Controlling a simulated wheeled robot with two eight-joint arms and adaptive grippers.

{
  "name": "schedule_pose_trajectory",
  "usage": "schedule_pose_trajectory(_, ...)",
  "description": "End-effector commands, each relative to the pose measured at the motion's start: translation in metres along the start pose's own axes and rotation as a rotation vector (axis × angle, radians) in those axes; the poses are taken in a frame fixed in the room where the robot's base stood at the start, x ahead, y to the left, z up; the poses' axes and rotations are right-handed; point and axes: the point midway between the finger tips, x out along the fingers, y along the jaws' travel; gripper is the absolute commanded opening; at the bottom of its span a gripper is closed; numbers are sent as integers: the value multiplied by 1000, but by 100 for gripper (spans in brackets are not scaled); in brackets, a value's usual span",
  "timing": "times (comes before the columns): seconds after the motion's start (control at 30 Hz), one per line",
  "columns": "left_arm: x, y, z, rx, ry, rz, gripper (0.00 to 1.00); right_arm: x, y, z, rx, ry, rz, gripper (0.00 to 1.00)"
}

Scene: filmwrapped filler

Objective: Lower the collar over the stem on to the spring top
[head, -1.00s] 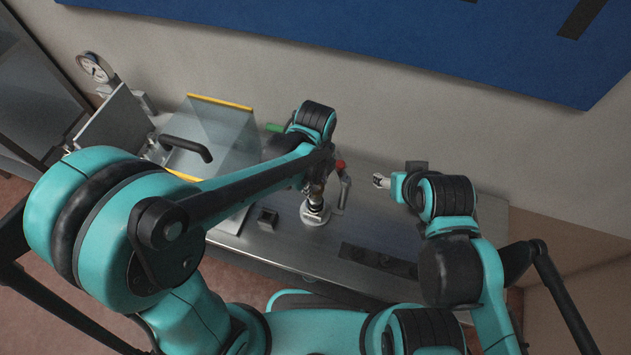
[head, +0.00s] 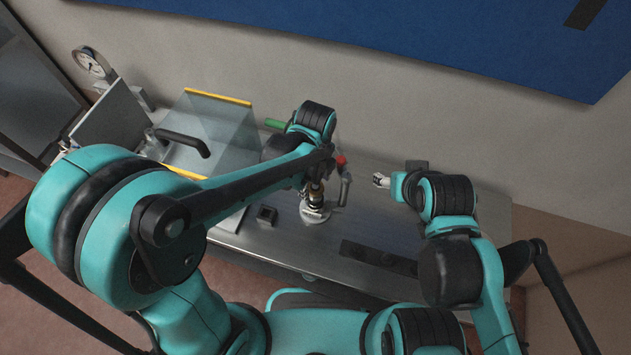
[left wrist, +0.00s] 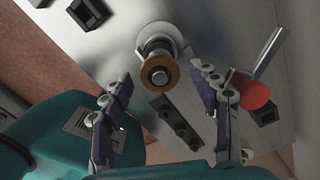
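A brass-coloured collar (left wrist: 167,78) sits around the steel stem (left wrist: 158,76) in the left wrist view. It also shows as a brass band in the head view (head: 315,194). The stem stands on a round pale base (head: 315,213), which also shows in the left wrist view (left wrist: 163,36). The spring and any contact under the collar are hidden. My left gripper (left wrist: 162,70) is open, its fingers on either side of the collar and apart from it. In the head view it (head: 316,181) is above the stem, mostly hidden by its arm. My right gripper (head: 381,181) is away to the right, too small to read.
A lever with a red knob (head: 341,161) stands close right of the stem. A small dark block (head: 267,215) sits to the left. A clear guard with yellow edges (head: 218,126) stands further left. A dark strip (head: 378,258) lies near the bench's front edge.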

Motion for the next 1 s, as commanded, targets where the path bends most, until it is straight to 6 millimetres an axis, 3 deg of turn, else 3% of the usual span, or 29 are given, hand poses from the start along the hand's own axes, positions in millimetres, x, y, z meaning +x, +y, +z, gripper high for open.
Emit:
schedule_pose_trajectory(0.37, -9, 0, 0, 0, 0, 0, 62, 0, 0, 0, 0, 0, 0, 57)
schedule_pose_trajectory(0.8, -96, 1, 0, 0, 0, 0, 62, 0, 0, 0, 0, 0, 0, 57)
schedule_pose_trajectory(1.0, -117, 0, 0, 0, 0, 0, 62, 0, 0, 0, 0, 0, 0, 57)
